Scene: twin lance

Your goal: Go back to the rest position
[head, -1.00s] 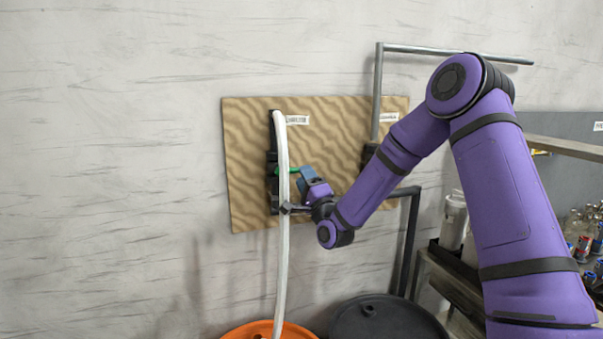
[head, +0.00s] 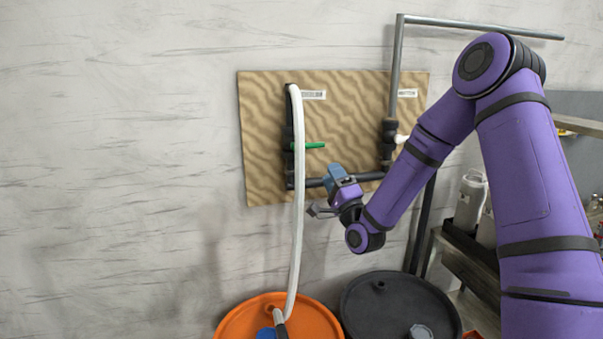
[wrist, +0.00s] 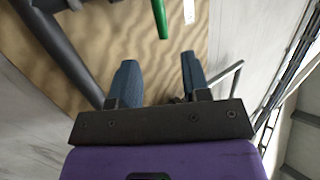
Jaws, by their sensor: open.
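My gripper (head: 322,208) is at the end of my purple arm, in front of the lower part of the wooden wall panel (head: 262,150). It is open and empty, just right of the white hose (head: 298,200) and below the green valve handle (head: 315,145). In the wrist view my gripper (wrist: 157,75) shows two blue fingers spread apart with nothing between them. The green handle (wrist: 160,18) lies beyond the fingertips, apart from them. The dark pipe (wrist: 60,50) runs past on the left.
An orange drum (head: 310,318) and a black drum (head: 365,305) stand below. A metal pipe (head: 396,70) rises from the panel's right side and bends right. A shelf (head: 470,250) with containers stands at the right. The wall at left is clear.

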